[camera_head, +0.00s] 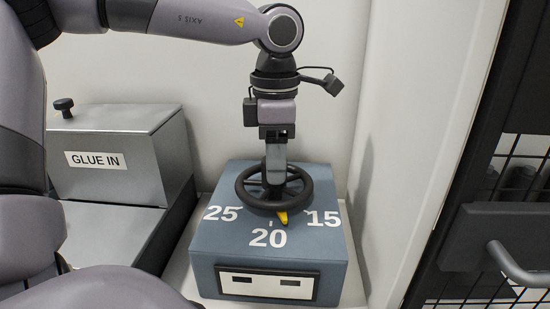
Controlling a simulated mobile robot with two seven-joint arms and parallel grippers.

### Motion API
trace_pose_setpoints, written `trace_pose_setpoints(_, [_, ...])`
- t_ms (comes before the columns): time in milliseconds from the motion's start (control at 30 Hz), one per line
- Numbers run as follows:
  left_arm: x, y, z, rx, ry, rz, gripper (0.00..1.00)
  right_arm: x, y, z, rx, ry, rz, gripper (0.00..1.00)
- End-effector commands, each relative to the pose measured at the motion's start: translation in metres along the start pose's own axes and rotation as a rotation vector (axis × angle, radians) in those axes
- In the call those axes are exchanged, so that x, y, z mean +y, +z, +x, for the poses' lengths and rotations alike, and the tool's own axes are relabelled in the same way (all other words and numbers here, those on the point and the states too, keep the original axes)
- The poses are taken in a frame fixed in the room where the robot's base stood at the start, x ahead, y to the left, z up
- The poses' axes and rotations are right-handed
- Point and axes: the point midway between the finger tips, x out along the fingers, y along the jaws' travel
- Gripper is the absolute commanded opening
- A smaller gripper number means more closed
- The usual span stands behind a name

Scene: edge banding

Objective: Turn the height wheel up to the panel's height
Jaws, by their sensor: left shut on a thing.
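The height wheel (297,199) is a black round handwheel on top of a blue-grey box (220,240). White marks 25, 20 and 15 run around its front. A yellow pointer (283,217) at the wheel's front edge points between 20 and 15, nearer to 20. My left gripper (276,180) comes straight down from above and is shut on the wheel's middle; its fingertips partly hide the hub. The panel cannot be made out in this view. My right gripper does not show.
A grey metal box (125,155) labelled GLUE IN, with a black knob (64,106) on top, stands at the left. A white wall is close behind and right of the wheel box. A black mesh frame with a grey handle (515,265) is at the far right.

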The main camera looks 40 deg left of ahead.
Motion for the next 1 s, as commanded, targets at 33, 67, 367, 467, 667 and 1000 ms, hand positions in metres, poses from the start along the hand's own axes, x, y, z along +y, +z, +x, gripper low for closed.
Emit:
trace_pose_setpoints(33, [0.0001,0.0005,-0.001,-0.003,0.001,0.036,0.14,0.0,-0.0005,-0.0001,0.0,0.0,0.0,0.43])
trace_pose_setpoints(67, [0.0001,0.0005,-0.0011,-0.003,0.001,0.058,0.14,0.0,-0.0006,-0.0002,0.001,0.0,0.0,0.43])
trace_pose_setpoints(367, [-0.0001,0.0006,-0.0012,-0.003,0.002,0.222,0.14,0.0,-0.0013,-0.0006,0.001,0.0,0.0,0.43])
trace_pose_setpoints(467, [-0.0001,0.0006,-0.0012,-0.003,0.003,0.253,0.14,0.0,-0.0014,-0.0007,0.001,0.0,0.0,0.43])
trace_pose_setpoints(667, [-0.0002,0.0006,-0.0012,-0.003,0.003,0.283,0.14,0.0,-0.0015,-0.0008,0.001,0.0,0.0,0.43])
trace_pose_setpoints(1000, [-0.0002,0.0006,-0.0012,-0.003,0.003,0.287,0.14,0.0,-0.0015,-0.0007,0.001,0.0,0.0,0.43])
